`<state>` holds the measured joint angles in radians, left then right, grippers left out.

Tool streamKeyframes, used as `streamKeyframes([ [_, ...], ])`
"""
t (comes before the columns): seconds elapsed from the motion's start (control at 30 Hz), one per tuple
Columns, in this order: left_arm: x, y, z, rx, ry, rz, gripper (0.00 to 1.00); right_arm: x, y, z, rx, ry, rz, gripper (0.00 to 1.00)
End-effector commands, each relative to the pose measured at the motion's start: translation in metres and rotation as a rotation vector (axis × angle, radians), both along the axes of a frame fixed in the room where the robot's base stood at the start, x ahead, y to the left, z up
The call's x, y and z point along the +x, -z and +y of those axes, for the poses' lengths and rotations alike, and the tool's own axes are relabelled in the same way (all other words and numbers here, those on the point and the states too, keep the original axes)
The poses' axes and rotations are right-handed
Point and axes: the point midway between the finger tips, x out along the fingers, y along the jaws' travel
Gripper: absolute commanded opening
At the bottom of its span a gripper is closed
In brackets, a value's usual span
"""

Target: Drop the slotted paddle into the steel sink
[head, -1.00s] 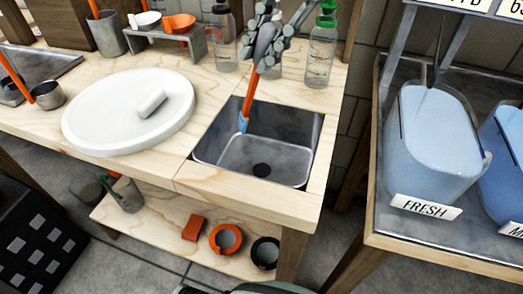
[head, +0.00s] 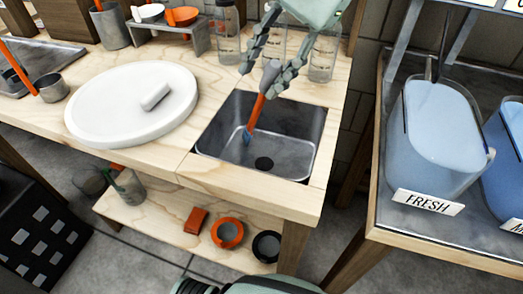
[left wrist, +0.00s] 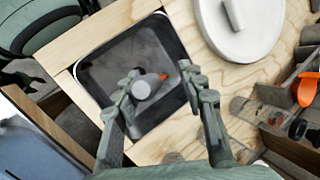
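The paddle (head: 257,111) has a grey grip end, an orange shaft and a blue lower end. It stands tilted, with its lower part inside the steel sink (head: 213,140) and its grip above the rim. I cannot tell whether its tip touches the sink floor. My left gripper (head: 259,80) is over the back of the sink with its fingers spread on either side of the grip. In the left wrist view the grip end (left wrist: 142,90) lies near one finger, with a clear gap to the other. My right gripper is not in view.
A round white board (head: 110,115) with a small white block lies left of the sink. Clear bottles (head: 322,58) stand behind it. A small rack (head: 180,38) holds bowls. A blue-filled tub labelled FRESH (head: 430,140) stands on the right table.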

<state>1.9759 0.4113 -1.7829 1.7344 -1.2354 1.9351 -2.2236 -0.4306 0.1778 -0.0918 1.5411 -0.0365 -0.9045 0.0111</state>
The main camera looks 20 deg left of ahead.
Motion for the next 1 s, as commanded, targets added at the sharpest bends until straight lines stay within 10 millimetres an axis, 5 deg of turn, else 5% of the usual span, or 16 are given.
streamKeyframes([
  [0.37, 0.001, -0.006, -0.004, -0.001, 0.001, -0.002, 0.42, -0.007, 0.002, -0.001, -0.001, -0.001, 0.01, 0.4],
  [0.8, 0.011, -0.084, -0.04, 0.001, 0.0, -0.006, 0.42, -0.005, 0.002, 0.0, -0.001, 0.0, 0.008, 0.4],
  [1.0, 0.013, -0.104, -0.05, 0.001, 0.0, -0.002, 0.42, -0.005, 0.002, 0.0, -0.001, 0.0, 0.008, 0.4],
])
